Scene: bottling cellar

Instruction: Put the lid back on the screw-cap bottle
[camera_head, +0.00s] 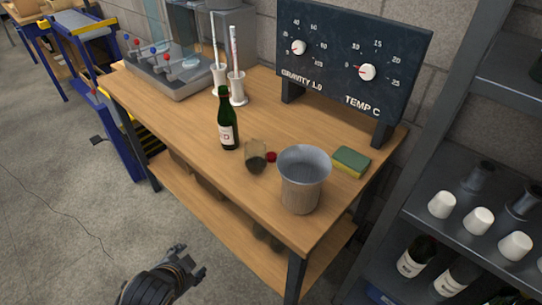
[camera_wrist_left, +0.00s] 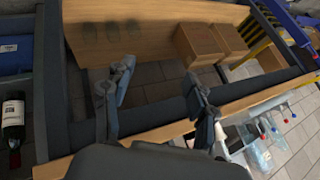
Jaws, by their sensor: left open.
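A green bottle (camera_head: 228,125) with a white label stands upright near the front edge of the wooden bench. Its neck top looks dark red; I cannot tell whether it is open. A small red cap (camera_head: 271,157), likely the lid, lies on the bench to the right of the bottle, between a dark glass jar and a metal bucket. My left gripper (camera_head: 190,268) is in front of the bench, over the floor, away from bottle and cap. Its two fingers (camera_wrist_left: 160,88) are apart and empty in the left wrist view. My right gripper is not in view.
The glass jar (camera_head: 255,158) and metal bucket (camera_head: 302,182) crowd the cap. A sponge (camera_head: 351,162) lies behind the bucket. Two white-based cylinders stand behind the bottle. The lower shelf (camera_wrist_left: 155,75) holds boxes (camera_wrist_left: 198,46). A dark rack (camera_head: 410,215) stands at right.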

